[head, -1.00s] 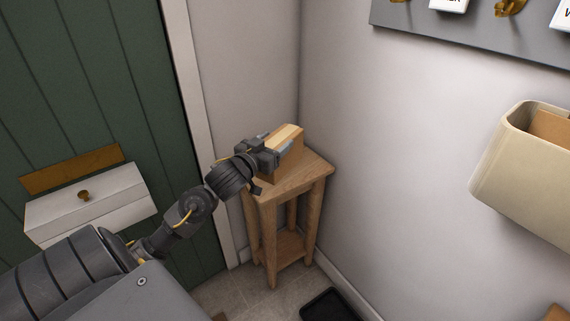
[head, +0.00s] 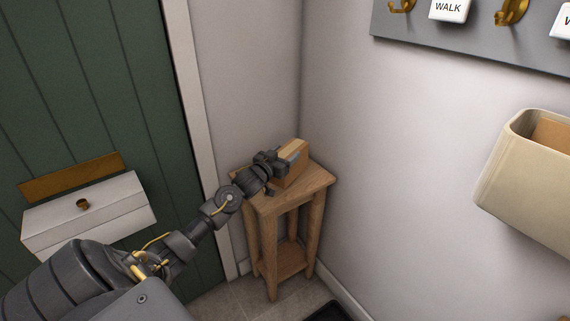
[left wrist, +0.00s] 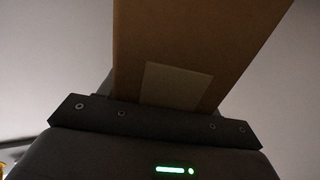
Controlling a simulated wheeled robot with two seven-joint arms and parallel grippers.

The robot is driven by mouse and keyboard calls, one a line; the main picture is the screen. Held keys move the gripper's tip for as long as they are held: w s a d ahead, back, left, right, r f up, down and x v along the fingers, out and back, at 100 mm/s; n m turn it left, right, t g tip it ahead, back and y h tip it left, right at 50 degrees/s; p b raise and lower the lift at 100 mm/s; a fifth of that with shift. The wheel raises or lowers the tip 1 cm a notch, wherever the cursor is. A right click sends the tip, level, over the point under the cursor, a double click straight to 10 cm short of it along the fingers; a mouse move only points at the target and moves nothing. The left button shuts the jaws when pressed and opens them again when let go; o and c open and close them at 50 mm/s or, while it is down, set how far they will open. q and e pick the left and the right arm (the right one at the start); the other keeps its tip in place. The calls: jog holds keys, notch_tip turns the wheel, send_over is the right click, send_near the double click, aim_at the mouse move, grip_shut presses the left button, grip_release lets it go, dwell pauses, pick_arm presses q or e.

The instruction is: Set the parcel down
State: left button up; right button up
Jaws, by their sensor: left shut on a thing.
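The parcel (head: 292,166) is a small brown cardboard box with a paler strip along its top. It is at the top of the wooden stand (head: 312,184), toward the back corner. My left gripper (head: 282,158) is shut on the parcel from the left side. I cannot tell whether the parcel's underside touches the stand top. In the left wrist view the parcel (left wrist: 195,45) fills the upper middle, with a pale label on its face, close against the gripper. My right gripper is not in view.
Walls meet in a corner behind the stand. A green door with a white box (head: 88,208) is at left. A cream wall bin (head: 525,180) and a hook rail (head: 470,32) are on the right wall. A dark tray (head: 328,311) lies on the floor.

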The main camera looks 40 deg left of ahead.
pick_arm(q)
jog(key=shift+w+a+f, duration=0.1)
jog(key=shift+w+f, duration=0.05)
jog(key=shift+f, duration=0.65)
jog(key=shift+w+a+f, duration=0.1)
jog(key=shift+f, duration=0.9)
jog(key=o, duration=1.2)
jog(key=shift+f, duration=0.2)
jog(key=o, duration=0.5)
jog(key=shift+c, duration=0.2)
jog(key=shift+r, duration=0.1)
